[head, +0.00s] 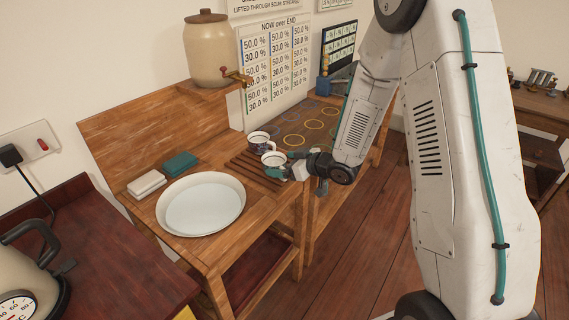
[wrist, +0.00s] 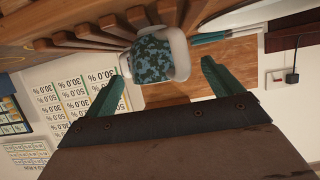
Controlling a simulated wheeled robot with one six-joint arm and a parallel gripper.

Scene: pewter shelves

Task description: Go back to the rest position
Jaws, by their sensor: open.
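My gripper (head: 284,170) is at the slatted wooden rack on the wooden bench, right beside the nearer mug (head: 274,160). A second mug (head: 258,143) stands just behind it. In the wrist view my gripper (wrist: 163,72) is open, its two teal fingers well apart. A mug with a mottled blue-green pattern (wrist: 151,60) shows just past and between the fingertips, near the wooden slats (wrist: 70,40). I cannot tell whether a finger touches it. Part of the nearer mug is hidden by the gripper in the head view.
A white basin (head: 201,204) stands left of the rack, with a white block (head: 147,184) and a teal block (head: 180,163) behind it. A tan crock (head: 208,50) with a tap stands on a raised shelf. A kettle (head: 30,272) is at lower left. Wooden floor (head: 350,260) is open at the right.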

